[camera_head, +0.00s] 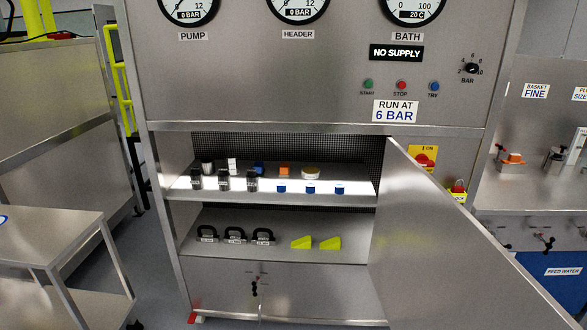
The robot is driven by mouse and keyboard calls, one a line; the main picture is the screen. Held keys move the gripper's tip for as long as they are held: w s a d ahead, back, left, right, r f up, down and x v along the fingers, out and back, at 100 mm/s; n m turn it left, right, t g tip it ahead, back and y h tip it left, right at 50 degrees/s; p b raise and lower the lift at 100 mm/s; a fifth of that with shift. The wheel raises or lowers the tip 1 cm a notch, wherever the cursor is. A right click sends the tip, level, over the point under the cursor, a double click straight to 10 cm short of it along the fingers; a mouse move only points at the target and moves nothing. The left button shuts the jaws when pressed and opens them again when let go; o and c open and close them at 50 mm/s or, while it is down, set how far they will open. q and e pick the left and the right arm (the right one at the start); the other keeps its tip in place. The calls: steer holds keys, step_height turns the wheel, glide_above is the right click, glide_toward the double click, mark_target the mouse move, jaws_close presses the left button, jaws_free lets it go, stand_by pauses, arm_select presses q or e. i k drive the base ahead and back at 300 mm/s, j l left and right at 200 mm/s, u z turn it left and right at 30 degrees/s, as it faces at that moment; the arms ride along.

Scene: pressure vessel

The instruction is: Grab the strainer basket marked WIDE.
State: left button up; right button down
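No basket marked WIDE can be made out in the head view. A sign reading BASKET FINE (535,90) hangs on the panel of the right bench. Below it, small fittings stand on that bench, one with an orange part (514,158) and a metal one (555,158). I cannot tell whether either is a strainer basket. Neither of my grippers is in view.
A steel cabinet (250,80) with gauges stands in the middle. Its open door (450,245) juts forward at right. Its upper shelf (355,186) holds several small parts; its lower shelf (350,256) holds dark-handled pieces and yellow wedges. A steel cart (45,235) stands left.

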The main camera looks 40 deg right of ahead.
mark_target(196, 178)
steer(key=i+l+z, duration=0.15)
steer(key=i+z, duration=0.3)
steer(key=i, duration=0.3)
steer(key=i+j+z, duration=0.15)
steer(key=i+z, duration=0.3)
steer(key=i, duration=0.3)
